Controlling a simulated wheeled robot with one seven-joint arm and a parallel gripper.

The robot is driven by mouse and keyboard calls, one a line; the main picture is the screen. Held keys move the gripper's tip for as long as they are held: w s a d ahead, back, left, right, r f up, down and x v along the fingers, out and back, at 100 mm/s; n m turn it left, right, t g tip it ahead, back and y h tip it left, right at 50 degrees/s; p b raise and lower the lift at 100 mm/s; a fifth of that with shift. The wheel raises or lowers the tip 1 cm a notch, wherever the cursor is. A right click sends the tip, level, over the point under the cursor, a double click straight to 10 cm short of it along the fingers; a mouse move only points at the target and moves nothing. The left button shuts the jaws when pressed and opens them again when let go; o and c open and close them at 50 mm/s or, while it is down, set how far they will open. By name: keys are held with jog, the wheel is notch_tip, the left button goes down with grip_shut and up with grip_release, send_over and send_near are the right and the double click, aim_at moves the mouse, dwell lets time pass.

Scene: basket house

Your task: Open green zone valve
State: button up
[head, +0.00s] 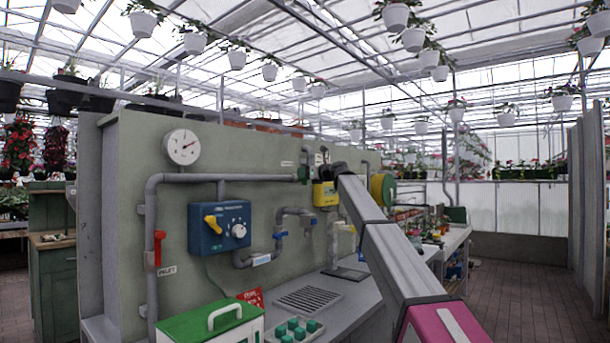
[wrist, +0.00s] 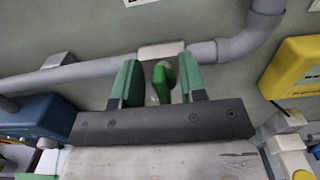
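The green zone valve has a green handle (wrist: 163,82) below a pale metal body on the grey pipe in the wrist view. In the head view a green valve part (head: 303,174) shows at the right end of the horizontal pipe, beside my arm's end. My gripper (wrist: 158,78) is open, its two green-padded fingers on either side of the handle. A gap shows on the handle's left; on the right the finger is very close, and I cannot tell if it touches. In the head view the fingers are hidden or too small to make out.
A yellow box (wrist: 294,70) is close on the right and a blue controller (wrist: 35,118) on the left. A red-handled valve (head: 158,248), a gauge (head: 183,146) and a green-lidded box (head: 210,322) are further left. The brick floor (head: 530,300) at right is clear.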

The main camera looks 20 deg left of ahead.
aim_at(295, 178)
jog(key=c, duration=0.6)
jog(key=shift+c, duration=0.2)
jog(key=shift+s+n, duration=0.1)
jog(key=shift+n, duration=0.2)
jog(key=n, duration=0.4)
jog(key=s+f+n, duration=0.1)
jog(key=n, duration=0.6)
jog(key=shift+s+a+f+n, duration=0.15)
jog(key=shift+s+a+n, duration=0.15)
jog(key=shift+s+a, duration=0.1)
jog(key=n, duration=0.2)
jog(key=f+n, duration=0.1)
jog(key=n, duration=0.2)
jog(key=shift+s+n, duration=0.1)
jog(key=shift+n, duration=0.2)
